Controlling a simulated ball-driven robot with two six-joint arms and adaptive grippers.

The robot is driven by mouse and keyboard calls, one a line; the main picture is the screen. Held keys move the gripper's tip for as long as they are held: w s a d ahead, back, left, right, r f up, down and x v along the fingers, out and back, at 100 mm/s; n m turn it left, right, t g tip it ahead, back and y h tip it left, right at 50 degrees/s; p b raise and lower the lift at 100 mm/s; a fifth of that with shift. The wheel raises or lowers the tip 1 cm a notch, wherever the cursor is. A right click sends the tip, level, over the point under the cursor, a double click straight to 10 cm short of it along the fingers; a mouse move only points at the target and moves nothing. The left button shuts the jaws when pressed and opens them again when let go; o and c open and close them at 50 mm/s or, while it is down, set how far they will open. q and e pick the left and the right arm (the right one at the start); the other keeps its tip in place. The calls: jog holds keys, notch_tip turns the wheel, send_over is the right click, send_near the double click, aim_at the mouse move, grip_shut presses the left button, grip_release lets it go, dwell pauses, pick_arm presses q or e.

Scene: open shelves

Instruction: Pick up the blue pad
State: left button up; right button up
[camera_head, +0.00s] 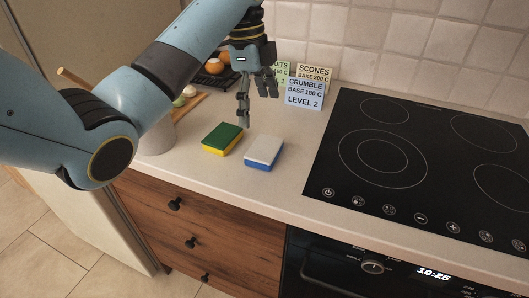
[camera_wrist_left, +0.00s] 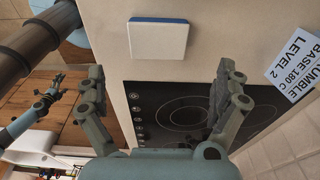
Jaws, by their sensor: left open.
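The blue pad (camera_head: 264,151) is a block with a white top and a blue lower layer, lying flat on the counter. It also shows in the left wrist view (camera_wrist_left: 158,38), near the top, with its blue edge visible. My left gripper (camera_head: 258,108) is open and empty, above the counter and behind the pad in the head view. In the left wrist view its two fingers (camera_wrist_left: 160,78) are spread wide, and the pad lies beyond them, apart from both. My right gripper (camera_wrist_left: 55,92) shows small at the left of the wrist view; its opening is unclear.
A green and yellow sponge (camera_head: 222,139) lies just left of the pad. Recipe cards (camera_head: 304,92) stand behind. The black cooktop (camera_head: 400,150) is to the right. A pale round container (camera_head: 158,135) and a wooden board (camera_head: 190,105) are to the left.

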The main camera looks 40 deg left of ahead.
pick_arm(q)
send_over(265, 147)
jog(key=a, duration=0.1)
notch_tip(265, 147, down, 4)
jog(key=shift+a+f, duration=0.15)
jog(key=f, duration=0.2)
jog(key=d+f, duration=0.1)
jog(key=f, duration=0.2)
jog(key=shift+f, duration=0.25)
jog(key=c, duration=0.9)
jog(key=shift+o, duration=0.2)
jog(key=shift+r, duration=0.15)
